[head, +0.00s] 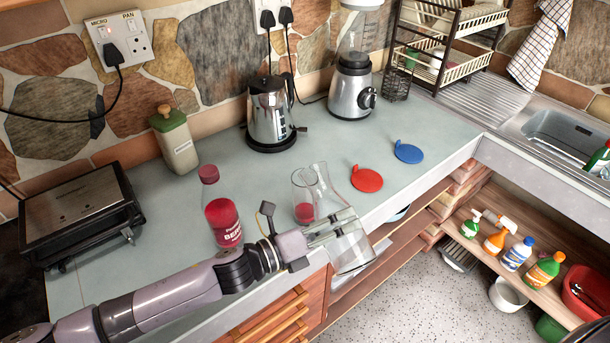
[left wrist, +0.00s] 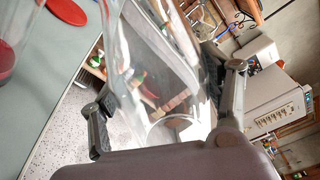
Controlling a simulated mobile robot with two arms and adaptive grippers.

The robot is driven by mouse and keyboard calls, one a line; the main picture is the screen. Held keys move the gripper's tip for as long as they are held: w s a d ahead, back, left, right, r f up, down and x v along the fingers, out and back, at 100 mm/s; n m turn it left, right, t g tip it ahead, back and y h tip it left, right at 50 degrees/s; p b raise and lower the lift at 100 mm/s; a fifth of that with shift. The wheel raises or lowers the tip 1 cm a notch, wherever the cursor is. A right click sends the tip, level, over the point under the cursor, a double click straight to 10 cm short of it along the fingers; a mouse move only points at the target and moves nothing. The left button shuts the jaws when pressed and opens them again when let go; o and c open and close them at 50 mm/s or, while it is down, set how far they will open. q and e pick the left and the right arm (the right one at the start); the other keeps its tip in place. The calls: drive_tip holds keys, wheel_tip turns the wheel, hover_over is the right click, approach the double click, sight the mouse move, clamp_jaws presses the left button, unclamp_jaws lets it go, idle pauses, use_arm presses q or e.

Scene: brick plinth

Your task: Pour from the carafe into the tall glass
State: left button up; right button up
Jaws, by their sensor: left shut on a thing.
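The clear carafe (head: 352,252) is held off the counter, tilted, its narrower end up and left and its wide base at the lower right. My left gripper (head: 346,222) is shut on its side. In the left wrist view the carafe (left wrist: 160,75) lies between the fingers (left wrist: 165,115); I see no red liquid in it. The tall glass (head: 303,185) stands upright on the counter with red liquid in its bottom. The carafe's upper end overlaps the glass's rim in the head view; I cannot tell whether they touch. The glass (left wrist: 10,50) also shows in the left wrist view. My right gripper is not in view.
A red bottle (head: 222,215) stands left of the glass. A red lid (head: 367,179) and blue lid (head: 408,152) lie to the right. A kettle (head: 270,110), blender (head: 352,85), canister (head: 175,140) and grill (head: 80,215) stand farther back or left. The counter's front edge runs below the carafe.

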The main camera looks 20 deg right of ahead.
sight(329, 215)
use_arm(q)
drive_tip(key=shift+s+r, duration=0.1)
drive_tip(key=shift+r, duration=0.2)
drive_tip(key=shift+s+d+r+n+p, duration=0.1)
drive_tip(key=shift+s+r+n+p, duration=0.05)
drive_tip(key=shift+r+n+p, duration=1.2)
drive_tip(key=shift+w+p, duration=0.2)
drive_tip(key=shift+p, duration=0.3)
drive_tip(key=shift+r, duration=0.15)
drive_tip(key=shift+w, duration=0.1)
idle(0.4)
drive_tip(key=shift+r, duration=0.1)
drive_tip(key=shift+w+p, duration=0.1)
drive_tip(key=shift+p, duration=0.2)
drive_tip(key=shift+s+r, duration=0.1)
drive_tip(key=shift+s, duration=0.1)
drive_tip(key=shift+w+n+g, duration=0.25)
drive_tip(key=shift+g, duration=0.05)
